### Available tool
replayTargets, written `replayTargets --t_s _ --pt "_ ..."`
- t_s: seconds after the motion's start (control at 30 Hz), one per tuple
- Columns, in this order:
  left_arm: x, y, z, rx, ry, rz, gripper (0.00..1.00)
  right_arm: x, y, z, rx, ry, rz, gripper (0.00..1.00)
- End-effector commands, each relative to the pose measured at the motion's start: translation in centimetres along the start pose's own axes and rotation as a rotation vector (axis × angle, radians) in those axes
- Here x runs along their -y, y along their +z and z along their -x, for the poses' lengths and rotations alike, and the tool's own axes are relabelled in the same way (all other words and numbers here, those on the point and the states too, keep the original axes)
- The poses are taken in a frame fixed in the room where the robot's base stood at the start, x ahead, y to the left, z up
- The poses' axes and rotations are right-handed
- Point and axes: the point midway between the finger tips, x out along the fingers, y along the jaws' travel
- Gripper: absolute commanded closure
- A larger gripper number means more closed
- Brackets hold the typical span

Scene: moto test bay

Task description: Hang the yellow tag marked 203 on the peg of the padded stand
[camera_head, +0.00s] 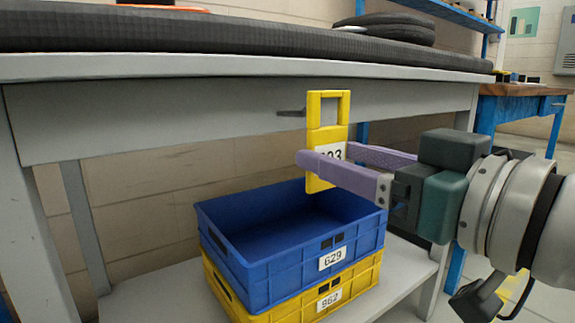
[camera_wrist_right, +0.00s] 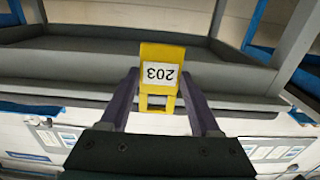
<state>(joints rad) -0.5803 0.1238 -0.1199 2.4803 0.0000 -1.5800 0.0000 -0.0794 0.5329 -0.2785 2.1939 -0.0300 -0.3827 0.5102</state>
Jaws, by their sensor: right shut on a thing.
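The yellow tag (camera_head: 328,108) marked 203 is upright in the head view, with its square opening at the top. My right gripper (camera_head: 325,157) is shut on its lower part, and one finger partly covers the number. The right wrist view shows the tag (camera_wrist_right: 162,53) between the two fingers (camera_wrist_right: 159,76), its number upside down. The dark peg (camera_head: 290,113) sticks out in front of the grey padded stand (camera_head: 150,118). My left gripper is out of view.
A blue crate (camera_head: 290,275) marked 629 sits on a yellow crate (camera_head: 350,292) marked 962, on the low shelf (camera_head: 160,303) below the tag. The stand's black padded top (camera_head: 180,32) overhangs above. A wooden-topped blue bench (camera_head: 520,90) stands at the right.

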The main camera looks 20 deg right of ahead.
Motion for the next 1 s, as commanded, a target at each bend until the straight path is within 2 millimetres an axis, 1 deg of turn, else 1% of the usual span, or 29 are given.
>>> replayTargets --t_s 0.63,0.8,1.0 --pt "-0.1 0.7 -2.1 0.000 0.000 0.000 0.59 0.0 0.5 -4.3 -0.002 0.000 0.001 0.89" --pt "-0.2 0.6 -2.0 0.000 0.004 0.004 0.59 0.0 0.8 -5.1 0.000 0.000 -0.002 0.89" --pt "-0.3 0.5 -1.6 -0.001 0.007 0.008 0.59 0.0 1.1 -5.5 0.001 0.000 -0.002 0.89"
